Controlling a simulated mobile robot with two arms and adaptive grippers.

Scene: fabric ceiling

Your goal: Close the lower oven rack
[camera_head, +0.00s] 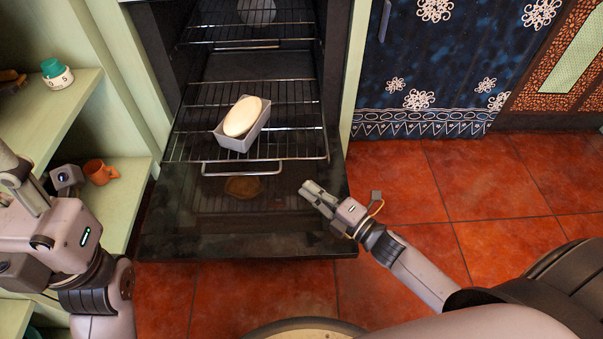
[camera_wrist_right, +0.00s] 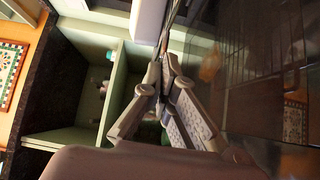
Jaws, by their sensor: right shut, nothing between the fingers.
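The lower oven rack (camera_head: 300,148) is a wire rack slid out of the oven, above the lowered dark oven door (camera_head: 220,238). A bent metal handle (camera_head: 240,174) hangs at its front edge. A grey tin (camera_head: 243,140) holding a pale oval thing (camera_head: 242,116) stands on the rack.
An upper rack (camera_head: 250,32) sits inside the oven with a pale round thing on it. Green shelves (camera_head: 70,115) at the left hold an orange mug (camera_head: 101,172) and a green-topped timer (camera_head: 56,74). The red tiled floor (camera_head: 480,190) to the right is clear.

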